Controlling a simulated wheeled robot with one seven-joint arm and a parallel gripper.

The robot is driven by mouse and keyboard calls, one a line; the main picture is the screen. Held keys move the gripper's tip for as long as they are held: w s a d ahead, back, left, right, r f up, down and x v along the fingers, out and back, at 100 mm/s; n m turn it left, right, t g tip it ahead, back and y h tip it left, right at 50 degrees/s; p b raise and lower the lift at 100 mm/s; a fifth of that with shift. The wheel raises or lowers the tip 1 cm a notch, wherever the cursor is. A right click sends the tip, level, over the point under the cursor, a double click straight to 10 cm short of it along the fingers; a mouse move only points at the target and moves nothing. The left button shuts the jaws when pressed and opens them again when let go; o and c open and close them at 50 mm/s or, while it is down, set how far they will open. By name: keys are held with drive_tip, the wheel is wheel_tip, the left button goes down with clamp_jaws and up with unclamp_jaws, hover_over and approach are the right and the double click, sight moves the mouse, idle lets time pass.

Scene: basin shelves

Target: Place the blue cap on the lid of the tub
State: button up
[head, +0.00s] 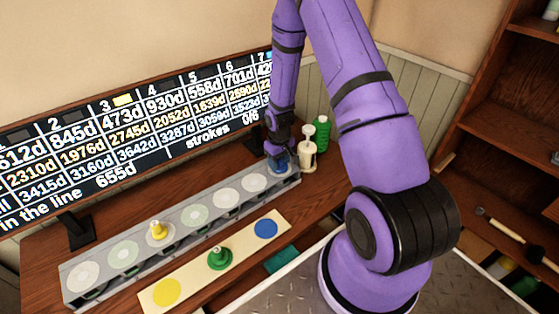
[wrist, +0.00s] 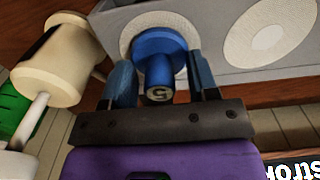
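The blue cap (head: 279,166) is a round blue disc with a knob marked 5. It sits over a pale round spot at the right end of the long grey box (head: 130,268). My gripper (wrist: 162,92) is open, with one blue finger on each side of the cap's knob (wrist: 158,75). Small gaps show between knob and fingers in the wrist view. In the head view the gripper partly hides the cap. I cannot tell for sure which thing is the tub; a cream container (head: 308,152) stands just right of the box, also in the wrist view (wrist: 55,65).
A green bottle (head: 322,134) stands behind the cream container. A yellow cap (head: 157,232) sits on the grey box. A cream board (head: 190,284) in front bears yellow and blue spots and a green cap (head: 219,259). A scoreboard (head: 130,140) stands behind.

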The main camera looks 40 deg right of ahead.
drive_tip(key=s+a+r+t, duration=0.1)
drive_tip(key=s+a+r, duration=0.15)
drive_tip(key=r, duration=0.95)
drive_tip(key=s+a+r+t+h, duration=0.1)
drive_tip(key=s+a+r, duration=0.15)
drive_tip(key=r, duration=0.95)
drive_tip(key=s+a+r, duration=0.2)
drive_tip(key=s+r, duration=0.1)
drive_tip(key=r, duration=0.9)
drive_tip(key=s+a+r+t, duration=0.1)
drive_tip(key=s+a+r, duration=0.2)
drive_tip(key=s, duration=0.6)
drive_tip(key=s+a+r+t+y, duration=0.1)
drive_tip(key=s+a+r+t, duration=0.1)
drive_tip(key=s+r, duration=0.6)
drive_tip(key=shift+s+a, duration=0.55)
drive_tip(key=shift+s, duration=0.25)
